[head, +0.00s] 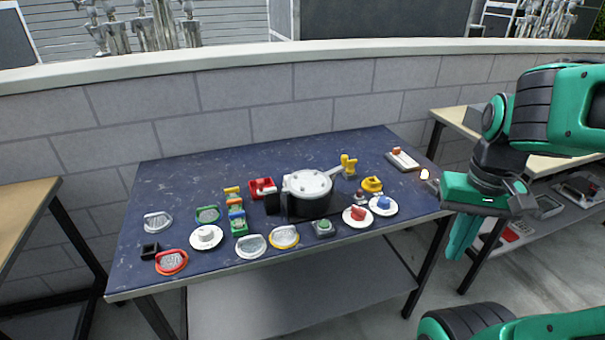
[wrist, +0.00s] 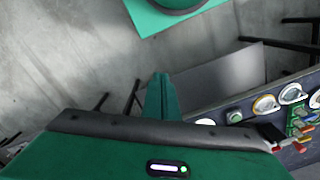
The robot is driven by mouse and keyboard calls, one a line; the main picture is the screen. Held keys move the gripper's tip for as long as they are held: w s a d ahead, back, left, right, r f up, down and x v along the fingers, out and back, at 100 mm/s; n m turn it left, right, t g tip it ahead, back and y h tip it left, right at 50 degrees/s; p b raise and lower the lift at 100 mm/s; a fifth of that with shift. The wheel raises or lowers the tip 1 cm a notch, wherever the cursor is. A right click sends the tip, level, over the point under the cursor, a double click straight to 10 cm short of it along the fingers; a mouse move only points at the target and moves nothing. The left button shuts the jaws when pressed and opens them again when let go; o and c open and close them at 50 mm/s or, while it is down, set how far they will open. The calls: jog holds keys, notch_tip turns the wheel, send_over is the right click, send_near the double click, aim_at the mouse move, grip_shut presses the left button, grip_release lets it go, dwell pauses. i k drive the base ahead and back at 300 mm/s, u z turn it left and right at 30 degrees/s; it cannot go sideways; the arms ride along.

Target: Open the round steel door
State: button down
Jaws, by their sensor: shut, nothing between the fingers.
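The round steel door (head: 308,183) sits on top of a black body (head: 308,207) at the middle of the dark blue table. It looks closed. A steel lever (head: 334,173) reaches from it to the right and up. My gripper (head: 462,245) hangs off the table's right end, fingers down, well apart from the door. In the wrist view the fingers (wrist: 160,95) are together with nothing between them. I cannot make out the door in the wrist view.
A block wall (head: 230,106) stands behind. The table's left back is clear.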

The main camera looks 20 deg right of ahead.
aim_at(310, 183)
jog(key=u, duration=1.15)
jog(key=i, duration=0.55)
jog(key=z, duration=0.7)
